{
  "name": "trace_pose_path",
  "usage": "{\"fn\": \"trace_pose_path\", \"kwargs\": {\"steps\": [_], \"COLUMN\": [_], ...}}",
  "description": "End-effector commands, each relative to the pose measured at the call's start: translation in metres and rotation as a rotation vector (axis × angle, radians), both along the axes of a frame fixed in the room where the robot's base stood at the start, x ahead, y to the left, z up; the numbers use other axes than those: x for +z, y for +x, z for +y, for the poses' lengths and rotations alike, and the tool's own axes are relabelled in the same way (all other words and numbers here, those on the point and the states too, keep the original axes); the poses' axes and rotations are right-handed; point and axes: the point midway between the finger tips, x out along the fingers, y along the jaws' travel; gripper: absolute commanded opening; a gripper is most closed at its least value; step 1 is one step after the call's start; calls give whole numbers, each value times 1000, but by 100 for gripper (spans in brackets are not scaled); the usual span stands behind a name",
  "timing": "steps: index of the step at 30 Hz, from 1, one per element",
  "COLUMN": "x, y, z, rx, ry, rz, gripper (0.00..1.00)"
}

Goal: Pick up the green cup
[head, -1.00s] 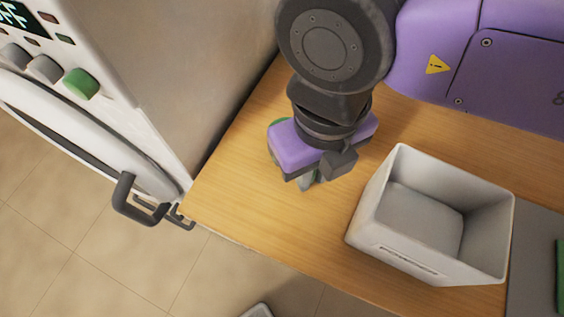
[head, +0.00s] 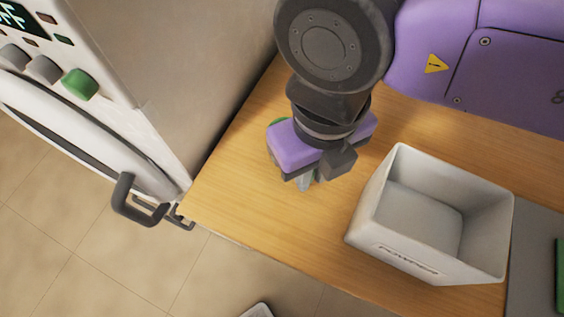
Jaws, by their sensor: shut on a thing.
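My gripper (head: 305,182) points down over the wooden surface, left of the white box. Its purple and black body hides most of what lies under it. A small green edge, likely the green cup (head: 277,122), shows behind the gripper's upper left side. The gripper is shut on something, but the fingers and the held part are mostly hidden. I cannot tell whether the cup is lifted or still rests on the wood.
A white open box (head: 430,222) stands right of the gripper on the wooden surface (head: 250,205). A white appliance (head: 85,125) with knobs and a dark handle borders the left. The wood's front edge drops to a tiled floor. A grey panel lies at the far right.

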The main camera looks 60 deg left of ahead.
Motion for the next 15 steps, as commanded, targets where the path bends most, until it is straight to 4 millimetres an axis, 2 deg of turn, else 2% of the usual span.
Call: {"fn": "trace_pose_path", "kwargs": {"steps": [15], "x": [9], "y": [0], "z": [0], "rx": [-1], "ry": [1], "rz": [-1], "gripper": [0]}}
